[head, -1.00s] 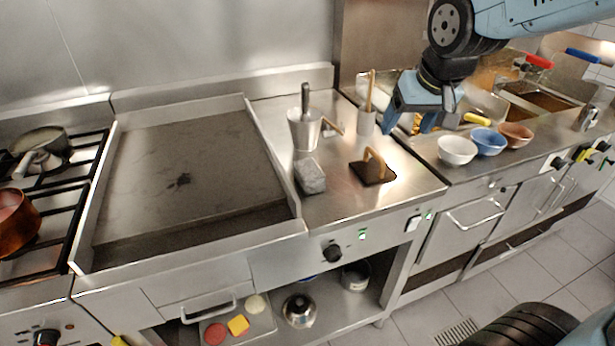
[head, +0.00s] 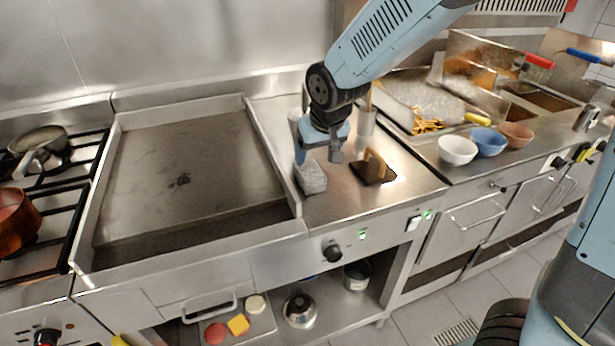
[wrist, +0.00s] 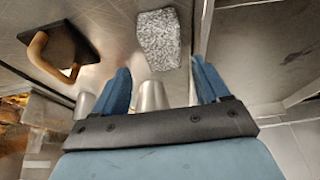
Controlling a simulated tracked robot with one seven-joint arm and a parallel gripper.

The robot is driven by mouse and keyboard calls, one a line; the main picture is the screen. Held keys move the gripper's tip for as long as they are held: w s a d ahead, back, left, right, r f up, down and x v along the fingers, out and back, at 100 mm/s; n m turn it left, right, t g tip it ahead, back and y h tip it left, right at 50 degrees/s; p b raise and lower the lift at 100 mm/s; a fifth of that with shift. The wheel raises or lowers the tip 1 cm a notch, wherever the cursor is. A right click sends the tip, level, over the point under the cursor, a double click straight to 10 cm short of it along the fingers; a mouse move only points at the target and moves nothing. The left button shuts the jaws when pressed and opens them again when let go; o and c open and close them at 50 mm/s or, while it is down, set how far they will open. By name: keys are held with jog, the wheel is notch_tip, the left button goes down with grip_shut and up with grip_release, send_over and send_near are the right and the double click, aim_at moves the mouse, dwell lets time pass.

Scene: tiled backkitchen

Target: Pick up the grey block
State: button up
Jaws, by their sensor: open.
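The grey block (head: 311,177) is a speckled, rough-looking block on the steel counter just right of the griddle. In the wrist view the block (wrist: 159,38) lies beyond the fingertips, roughly between their lines. My gripper (head: 318,158) is open and empty, above and close behind the block in the head view. Its two blue fingers (wrist: 160,82) show apart in the wrist view. The block is not between the fingers, and the exact height gap is hard to tell.
A dark press with a wooden handle (head: 373,165) sits right of the block. A steel container (wrist: 152,97) stands close by in the wrist view. The flat griddle (head: 185,170) is left, with a raised rim. Bowls (head: 458,150) stand further right.

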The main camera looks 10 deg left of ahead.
aim_at(308, 167)
jog(key=shift+a+x, duration=0.2)
jog(key=shift+x, duration=4.7)
jog(key=shift+r, duration=0.1)
jog(key=c, duration=1)
jog(key=shift+d+r, duration=0.1)
jog(key=shift+r, duration=1.8)
jog(key=shift+c, duration=0.3)
jog(key=s+d+r, duration=0.7)
jog(key=s+r, duration=0.2)
jog(key=s, duration=0.2)
jog(key=shift+s+d, duration=0.25)
jog(key=shift+d, duration=0.05)
jog(key=shift+r, duration=0.15)
